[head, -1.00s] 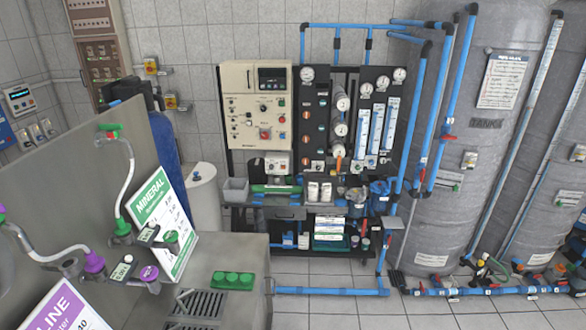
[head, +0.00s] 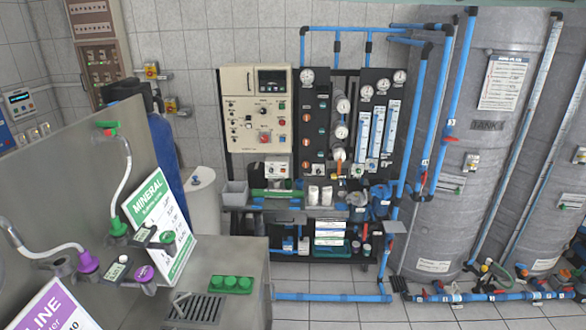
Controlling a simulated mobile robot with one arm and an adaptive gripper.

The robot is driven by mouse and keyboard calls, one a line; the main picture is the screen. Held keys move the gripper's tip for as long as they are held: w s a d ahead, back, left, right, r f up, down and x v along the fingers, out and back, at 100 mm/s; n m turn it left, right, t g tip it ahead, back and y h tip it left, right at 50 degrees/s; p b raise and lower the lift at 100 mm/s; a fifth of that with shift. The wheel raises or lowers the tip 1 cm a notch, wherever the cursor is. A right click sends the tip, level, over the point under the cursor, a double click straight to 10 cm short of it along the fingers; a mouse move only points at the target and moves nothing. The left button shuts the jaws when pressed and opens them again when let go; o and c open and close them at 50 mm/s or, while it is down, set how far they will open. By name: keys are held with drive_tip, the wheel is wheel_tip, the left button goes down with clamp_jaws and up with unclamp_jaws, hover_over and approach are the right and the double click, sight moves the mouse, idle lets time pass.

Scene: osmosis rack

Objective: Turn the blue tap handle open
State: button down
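In the head view, blue pipes (head: 424,105) run up the rack and along the grey tanks. I cannot make out with certainty a blue tap handle. A green-handled tap (head: 117,228) and a purple-handled tap (head: 88,264) stand on the bench at left.
A steel bench (head: 248,262) with signs, a drain grate (head: 198,307) and a green block (head: 231,285) fills the lower left. The rack's cream control box (head: 257,108) stands at the back. Grey tanks (head: 490,150) stand at right. Tiled floor (head: 330,315) is partly clear; a low blue pipe (head: 330,297) crosses it.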

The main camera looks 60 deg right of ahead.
drive_tip(key=shift+m, duration=0.3)
drive_tip(key=c, duration=1)
unclamp_jaws()
